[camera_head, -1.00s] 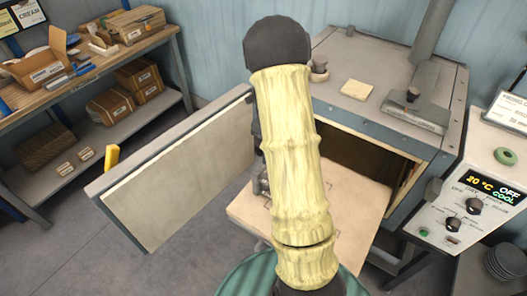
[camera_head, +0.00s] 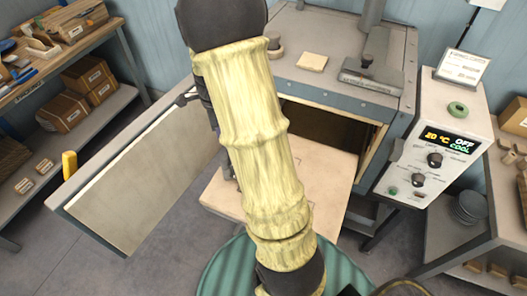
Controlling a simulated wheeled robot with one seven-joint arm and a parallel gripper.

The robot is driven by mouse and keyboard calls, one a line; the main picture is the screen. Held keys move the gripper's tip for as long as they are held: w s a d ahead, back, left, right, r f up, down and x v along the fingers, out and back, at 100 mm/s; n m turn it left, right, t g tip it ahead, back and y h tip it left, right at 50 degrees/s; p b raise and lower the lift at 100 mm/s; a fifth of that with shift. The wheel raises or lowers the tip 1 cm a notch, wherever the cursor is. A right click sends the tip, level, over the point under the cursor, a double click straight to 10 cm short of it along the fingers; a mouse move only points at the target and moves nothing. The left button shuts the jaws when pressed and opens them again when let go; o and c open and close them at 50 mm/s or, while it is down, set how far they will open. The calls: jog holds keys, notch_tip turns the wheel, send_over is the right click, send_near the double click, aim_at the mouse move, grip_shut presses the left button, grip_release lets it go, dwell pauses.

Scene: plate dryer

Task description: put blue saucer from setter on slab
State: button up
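No blue saucer shows in view; my arm covers much of the middle. A pale flat board (camera_head: 325,180) sticks out of the kiln opening, its left part hidden behind my arm; it may be the setter, and its visible part looks bare. A small pale square tile (camera_head: 312,62) lies on the kiln top; I cannot tell whether this is the slab.
The kiln (camera_head: 335,90) stands open, its door (camera_head: 135,180) swung out to the left. A control box (camera_head: 438,150) reading 20 °C, OFF, COOL stands right of it. Stacked grey dishes (camera_head: 468,207) sit on the right shelf. A left bench (camera_head: 60,50) holds boxes and tools.

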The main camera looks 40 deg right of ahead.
jog(key=s+a+r+n+t, duration=0.1)
jog(key=s+a+n, duration=0.4)
jog(key=n, duration=0.6)
jog(key=s+a+r+n, duration=0.2)
jog(key=s+a+n, duration=0.3)
jog(key=s+n, duration=0.3)
jog(key=n, duration=0.2)
jog(key=shift+s+a+r+n+t, duration=0.3)
jog(key=shift+a+n+t, duration=0.1)
